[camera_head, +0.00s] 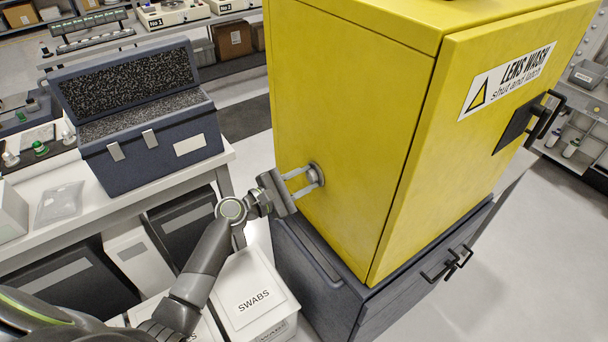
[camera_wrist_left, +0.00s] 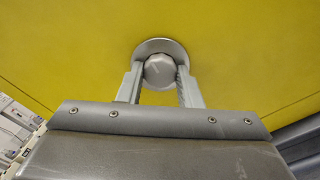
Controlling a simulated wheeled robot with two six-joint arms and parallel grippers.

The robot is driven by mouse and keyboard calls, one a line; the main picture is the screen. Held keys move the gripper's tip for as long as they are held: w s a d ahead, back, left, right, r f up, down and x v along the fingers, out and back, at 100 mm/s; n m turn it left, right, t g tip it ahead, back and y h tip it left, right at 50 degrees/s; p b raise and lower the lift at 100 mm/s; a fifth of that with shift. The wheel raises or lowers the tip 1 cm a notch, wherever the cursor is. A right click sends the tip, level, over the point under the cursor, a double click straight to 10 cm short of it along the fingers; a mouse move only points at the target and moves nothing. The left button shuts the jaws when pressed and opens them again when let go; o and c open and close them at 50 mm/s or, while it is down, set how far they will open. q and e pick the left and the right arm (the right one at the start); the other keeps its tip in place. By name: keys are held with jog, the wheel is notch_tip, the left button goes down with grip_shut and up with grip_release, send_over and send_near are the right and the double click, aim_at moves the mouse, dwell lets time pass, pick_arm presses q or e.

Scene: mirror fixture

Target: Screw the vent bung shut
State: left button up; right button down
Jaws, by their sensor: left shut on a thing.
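The vent bung (camera_wrist_left: 160,70) is a round grey knob on the side wall of the yellow cabinet (camera_head: 345,120). A wider metal flange (camera_wrist_left: 152,46) shows around it. In the head view the bung (camera_head: 316,175) sits low on the left side wall, partly hidden by the fingers. My left gripper (camera_head: 306,182) reaches it from the left, with one finger on each side. In the wrist view the left gripper (camera_wrist_left: 160,82) is shut on the bung. I cannot tell how far the bung is screwed in. My right gripper is in neither view.
The cabinet stands on a dark base unit (camera_head: 400,290) with black handles. A white box marked SWABS (camera_head: 252,292) is below my left arm. A bench (camera_head: 130,190) with an open dark foam-lined case (camera_head: 150,150) is at the left. Floor is clear at the right.

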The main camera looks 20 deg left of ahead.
pick_arm(q)
jog(key=shift+n+p, duration=0.3)
jog(key=shift+n, duration=0.4)
jog(key=shift+f, duration=0.1)
jog(key=o, duration=1)
jog(key=shift+b+v, duration=3.25)
jog(key=shift+v, duration=5.5)
jog(key=shift+f, duration=0.1)
